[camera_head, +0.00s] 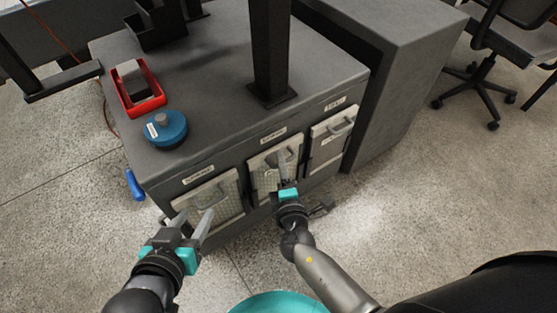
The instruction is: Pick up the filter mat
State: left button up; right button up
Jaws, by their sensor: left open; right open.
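Three pale mesh panels with grey handles sit in slots in the front of the dark grey cabinet; they look like filter mats. The left filter mat (228,191) has my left gripper (197,213) in front of it, open, its two fingers pointing at the panel near its handle. The middle filter mat (262,180) is partly hidden by my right gripper (284,160), which is open with its fingers close to that handle. I cannot tell whether either gripper touches a panel. The right filter mat (325,149) has no gripper at it.
The cabinet top (215,85) carries a blue round case (170,130), a red tray (157,98) with a grey block, and a dark post (270,60). A blue object (134,185) lies on the floor at left. An office chair (490,70) stands at right.

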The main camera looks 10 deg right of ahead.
jog(key=shift+s, duration=0.1)
grip_shut()
dwell(0.3)
dwell(1.1)
